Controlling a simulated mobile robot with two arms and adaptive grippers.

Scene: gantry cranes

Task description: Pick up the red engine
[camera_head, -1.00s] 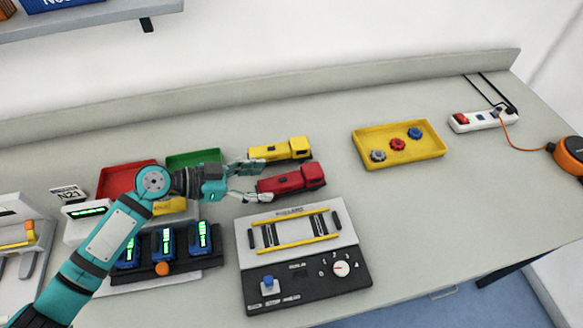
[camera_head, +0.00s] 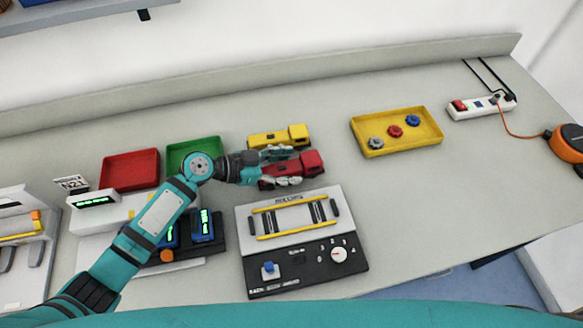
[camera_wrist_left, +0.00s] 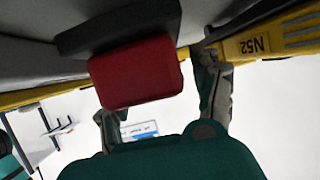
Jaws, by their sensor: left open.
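The red engine (camera_head: 310,164) lies on the table between the yellow engine and the gantry crane panel. My left gripper (camera_head: 293,167) is open around its left part, one finger on the far side and one on the near side. The fingers hide some of the engine, and I cannot tell whether they touch it. In the left wrist view the red engine's end (camera_wrist_left: 135,72) shows ahead of the palm, between the spread fingers. My right gripper is in no view.
The yellow engine (camera_head: 280,137) lies close behind the far finger. The gantry crane panel (camera_head: 290,216) is just in front. Red (camera_head: 130,169) and green (camera_head: 190,152) trays stand to the left. A yellow tray (camera_head: 368,147) with coloured knobs is to the right, with clear table between.

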